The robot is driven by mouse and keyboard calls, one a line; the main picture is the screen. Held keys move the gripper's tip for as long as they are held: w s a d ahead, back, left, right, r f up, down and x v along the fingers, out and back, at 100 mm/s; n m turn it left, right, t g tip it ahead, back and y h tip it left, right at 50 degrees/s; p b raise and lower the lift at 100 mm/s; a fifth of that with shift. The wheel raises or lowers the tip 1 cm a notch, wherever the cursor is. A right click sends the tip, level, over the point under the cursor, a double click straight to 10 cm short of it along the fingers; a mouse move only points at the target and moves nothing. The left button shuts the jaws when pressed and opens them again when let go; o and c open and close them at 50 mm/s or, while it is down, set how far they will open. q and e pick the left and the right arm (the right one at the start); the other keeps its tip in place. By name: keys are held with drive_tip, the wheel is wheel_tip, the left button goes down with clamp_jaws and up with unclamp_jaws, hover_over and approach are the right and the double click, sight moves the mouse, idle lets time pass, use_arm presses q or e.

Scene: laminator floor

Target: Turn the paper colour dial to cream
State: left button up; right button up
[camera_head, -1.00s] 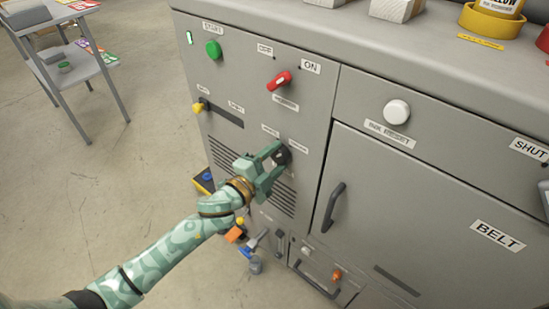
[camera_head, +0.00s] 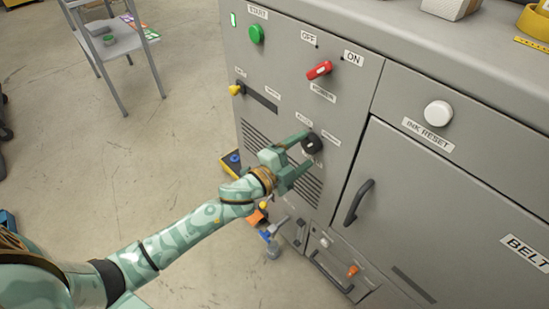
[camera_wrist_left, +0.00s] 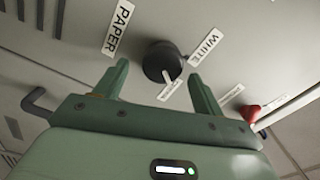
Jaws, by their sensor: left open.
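The paper colour dial is a round black knob (camera_head: 312,143) on the grey machine front, below the red power switch. It also shows in the left wrist view (camera_wrist_left: 159,58), near the labels PAPER (camera_wrist_left: 118,27) and WHITE (camera_wrist_left: 206,46). A pale mark shows on its face; the other labels are too small or blurred to read surely. My left gripper (camera_head: 306,151) is open in front of the dial. In the left wrist view its two fingers (camera_wrist_left: 160,84) stand apart on either side, with the dial beyond their tips. My right gripper is not in view.
The red power switch (camera_head: 320,70), green START button (camera_head: 256,34) and yellow knob (camera_head: 234,90) are above the dial. A white INK RESET knob (camera_head: 438,113) and a dark door handle (camera_head: 358,202) are to the right.

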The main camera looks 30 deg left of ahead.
use_arm(q)
drive_tip(key=p+v, duration=0.2)
drive_tip(key=v, duration=1.2)
drive_tip(key=shift+s+p, duration=0.2)
drive_tip(key=shift+p, duration=0.15)
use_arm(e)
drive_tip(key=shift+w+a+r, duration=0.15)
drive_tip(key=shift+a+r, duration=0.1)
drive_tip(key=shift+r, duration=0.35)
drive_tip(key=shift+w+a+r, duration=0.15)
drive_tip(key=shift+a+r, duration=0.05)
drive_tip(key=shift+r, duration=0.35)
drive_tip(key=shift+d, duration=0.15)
